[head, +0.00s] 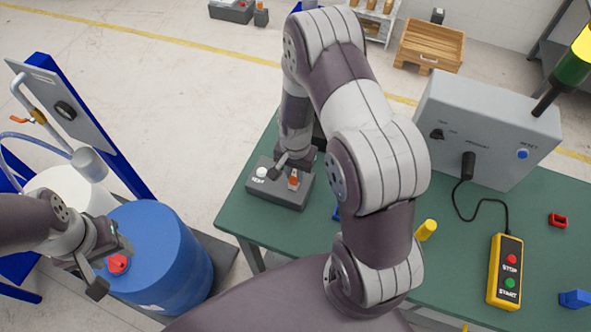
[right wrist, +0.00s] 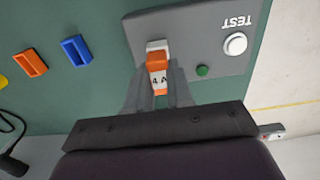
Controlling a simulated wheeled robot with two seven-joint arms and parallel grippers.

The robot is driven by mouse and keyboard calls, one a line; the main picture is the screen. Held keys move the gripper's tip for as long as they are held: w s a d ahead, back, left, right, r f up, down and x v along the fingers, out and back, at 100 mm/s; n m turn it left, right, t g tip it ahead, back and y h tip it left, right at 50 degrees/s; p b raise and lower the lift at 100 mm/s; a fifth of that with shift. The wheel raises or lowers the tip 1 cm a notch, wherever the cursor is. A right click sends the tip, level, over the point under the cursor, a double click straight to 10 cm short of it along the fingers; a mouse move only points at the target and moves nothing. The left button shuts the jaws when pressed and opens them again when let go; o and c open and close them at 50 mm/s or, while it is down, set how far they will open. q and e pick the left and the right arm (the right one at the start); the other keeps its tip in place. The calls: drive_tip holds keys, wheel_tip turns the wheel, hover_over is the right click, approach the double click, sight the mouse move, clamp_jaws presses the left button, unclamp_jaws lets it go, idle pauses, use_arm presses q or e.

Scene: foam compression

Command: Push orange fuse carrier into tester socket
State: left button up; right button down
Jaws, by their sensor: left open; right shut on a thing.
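The orange fuse carrier (right wrist: 157,77), marked 4 A, is between the fingers of my right gripper (right wrist: 156,95) in the right wrist view. Its far end meets a pale socket (right wrist: 156,45) on the grey tester (right wrist: 190,22); I cannot tell how deep it sits. The tester (head: 263,192) stands at the left end of the green table in the head view. The orange carrier (head: 293,179) shows there beside my right gripper, which is shut on it. The tester has a white TEST button (right wrist: 235,44) and a green lamp (right wrist: 203,71). My left gripper (head: 112,272) is open above the blue drum.
A blue drum (head: 160,250) stands left of the green table (head: 461,208). Another orange carrier (right wrist: 30,64) and a blue one (right wrist: 76,49) lie near the tester. A yellow pendant (head: 505,288), a red carrier (head: 557,220) and a grey control box (head: 487,125) are at the right.

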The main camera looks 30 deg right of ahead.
sight(295, 173)
drive_tip(key=shift+f, duration=0.2)
drive_tip(key=c, duration=0.9)
unclamp_jaws()
drive_tip(key=shift+r, duration=0.15)
drive_tip(key=shift+r+p, duration=2.55)
drive_tip(key=shift+r, duration=0.4)
